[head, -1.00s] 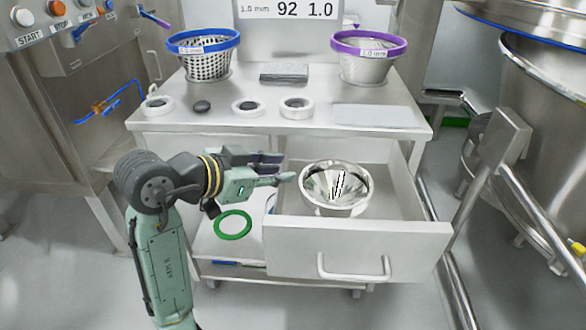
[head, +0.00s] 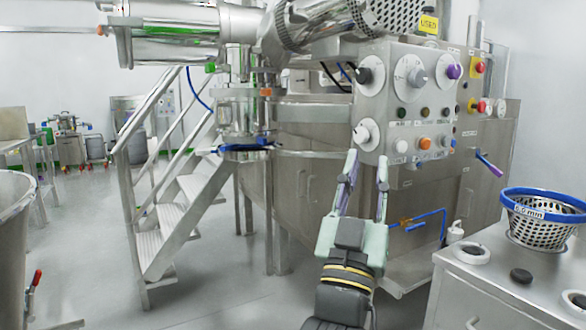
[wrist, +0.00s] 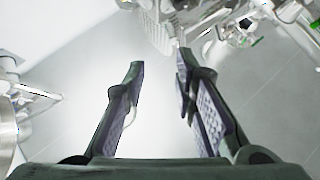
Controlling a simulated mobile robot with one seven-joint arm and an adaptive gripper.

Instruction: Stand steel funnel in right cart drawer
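My gripper (head: 366,178) is raised in front of the machine's control panel in the head view, fingers pointing up and away. In the wrist view my gripper (wrist: 160,72) has its two fingers spread wide with only floor showing between them, so it is open and empty. The steel funnel and the open right drawer are outside both present views. Only the left end of the cart (head: 480,262) shows, at the lower right of the head view.
A control panel (head: 415,100) with knobs stands behind my gripper. Steel steps (head: 180,215) are left of it. Floor (head: 90,230) is clear at the left.

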